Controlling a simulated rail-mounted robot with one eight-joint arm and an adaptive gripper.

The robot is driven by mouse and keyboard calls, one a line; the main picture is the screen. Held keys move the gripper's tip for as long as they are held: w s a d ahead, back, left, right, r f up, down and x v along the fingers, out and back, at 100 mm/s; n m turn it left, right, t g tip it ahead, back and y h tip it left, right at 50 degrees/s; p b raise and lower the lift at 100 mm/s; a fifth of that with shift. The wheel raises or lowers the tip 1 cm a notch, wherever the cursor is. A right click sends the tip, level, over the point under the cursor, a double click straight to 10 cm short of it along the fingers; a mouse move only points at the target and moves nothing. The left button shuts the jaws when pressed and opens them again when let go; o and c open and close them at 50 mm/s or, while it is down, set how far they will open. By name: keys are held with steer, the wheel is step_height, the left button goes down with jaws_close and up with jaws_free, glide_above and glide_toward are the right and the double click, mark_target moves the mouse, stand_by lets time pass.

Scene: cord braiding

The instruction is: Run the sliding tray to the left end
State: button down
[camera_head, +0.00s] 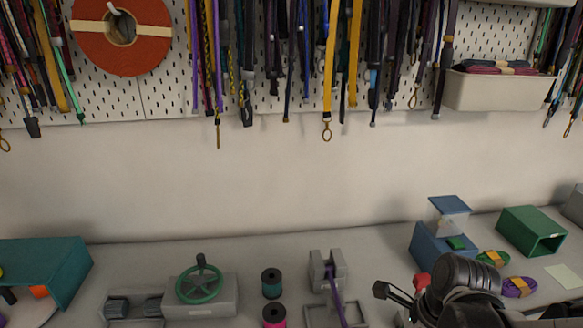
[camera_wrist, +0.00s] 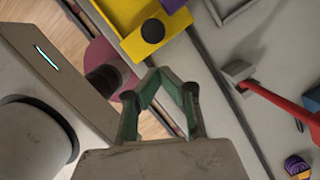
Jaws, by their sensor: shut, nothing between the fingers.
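A yellow tray-like piece (camera_wrist: 125,17) with a round black knob (camera_wrist: 152,31) shows at the top of the wrist view, near the bench's front edge. It looks like the sliding tray; its ends run out of the picture, so I cannot tell where along its travel it stands. A purple block (camera_wrist: 172,4) sits at it. My gripper (camera_wrist: 160,74) is shut and empty, its tips below the knob in the picture and apart from it. In the head view my gripper (camera_head: 383,291) is at the lower right, and the yellow piece cannot be seen.
A red-handled tool (camera_wrist: 285,104) lies right of my gripper. A grey box with a green handwheel (camera_head: 200,284), thread spools (camera_head: 272,284), a blue dispenser (camera_head: 428,252) and a green box (camera_head: 532,231) stand on the bench. A teal bin (camera_head: 48,262) is at left.

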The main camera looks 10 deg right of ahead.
steer(key=shift+w+a, duration=0.3)
steer(key=shift+a, duration=0.3)
steer(key=shift+w+a, duration=0.3)
steer(key=shift+a, duration=0.25)
